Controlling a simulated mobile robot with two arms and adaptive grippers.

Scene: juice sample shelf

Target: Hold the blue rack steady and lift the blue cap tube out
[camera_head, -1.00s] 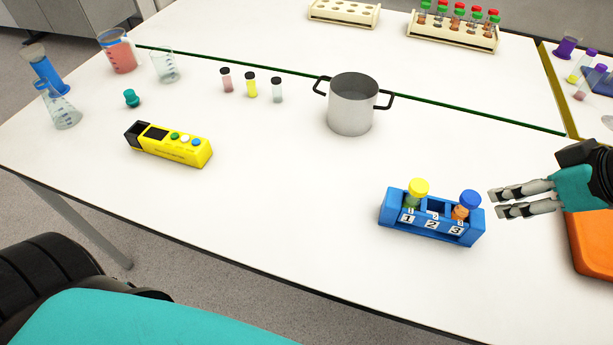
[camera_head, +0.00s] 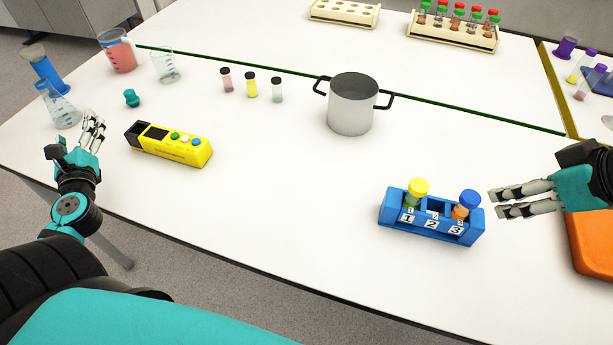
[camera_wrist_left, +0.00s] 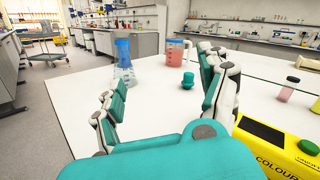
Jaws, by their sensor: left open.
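The blue rack (camera_head: 431,224) stands on the white table at the front right, with slots marked 1, 2 and 3. The blue cap tube (camera_head: 469,203) is in slot 3 and a yellow cap tube (camera_head: 416,190) is in slot 1. Slot 2 looks empty. My right gripper (camera_head: 492,202) is just right of the rack, pointing left at it, near the blue cap; its two fingers appear parted with nothing between them. My left gripper (camera_head: 93,122) is at the table's left edge, far from the rack. In the left wrist view its fingers (camera_wrist_left: 160,95) are apart and empty.
A yellow colorimeter (camera_head: 172,144) lies right of my left gripper. A flask (camera_head: 62,108), a teal stopper (camera_head: 131,98) and beakers are nearby. A metal pot (camera_head: 351,105) stands behind the rack. An orange object (camera_head: 592,245) is at the right edge. The table between colorimeter and rack is clear.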

